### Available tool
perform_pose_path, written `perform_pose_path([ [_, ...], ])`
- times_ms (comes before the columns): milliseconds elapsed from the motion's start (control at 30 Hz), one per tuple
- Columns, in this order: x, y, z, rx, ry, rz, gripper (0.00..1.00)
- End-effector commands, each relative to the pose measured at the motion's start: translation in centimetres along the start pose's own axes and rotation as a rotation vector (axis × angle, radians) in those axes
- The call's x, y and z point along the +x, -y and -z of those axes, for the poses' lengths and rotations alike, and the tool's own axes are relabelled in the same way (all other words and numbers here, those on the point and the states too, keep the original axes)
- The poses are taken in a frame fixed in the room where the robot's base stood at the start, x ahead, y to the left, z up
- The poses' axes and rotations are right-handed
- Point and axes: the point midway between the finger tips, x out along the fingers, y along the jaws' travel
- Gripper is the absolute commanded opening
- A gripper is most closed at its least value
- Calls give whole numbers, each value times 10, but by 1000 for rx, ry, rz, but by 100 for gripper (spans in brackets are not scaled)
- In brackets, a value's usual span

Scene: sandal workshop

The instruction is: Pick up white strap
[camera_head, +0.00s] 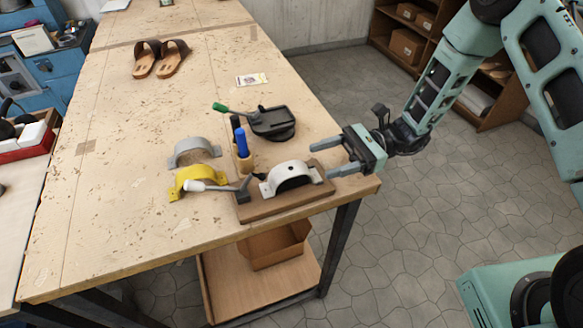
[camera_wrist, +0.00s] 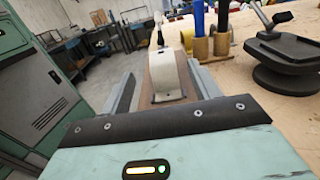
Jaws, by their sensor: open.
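The white strap (camera_head: 291,176) is an arched band with small flat feet, standing on a brown wooden board (camera_head: 283,204) near the table's right corner. It also shows in the wrist view (camera_wrist: 172,75), between the two fingers of my gripper. My gripper (camera_head: 320,158) is open, its fingers pointing left at table height, with one finger behind the strap and the other near its right end. In the wrist view my gripper (camera_wrist: 162,95) shows a finger on each side of the strap. I cannot tell whether the fingers touch it.
A grey strap (camera_head: 193,151) and a yellow strap (camera_head: 197,181) stand to the left. A holder with a blue-handled tool (camera_head: 242,147) and a black stand (camera_head: 272,122) are behind. Sandals (camera_head: 160,57) lie at the far end.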

Motion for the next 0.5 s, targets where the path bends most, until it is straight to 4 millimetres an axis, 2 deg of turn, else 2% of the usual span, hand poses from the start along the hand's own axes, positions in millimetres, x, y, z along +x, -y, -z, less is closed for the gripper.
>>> perform_pose_path([
  [233, 18, 0, -2, 2, 0, -3, 62],
  [500, 56, 2, -1, 1, 0, -3, 62],
])
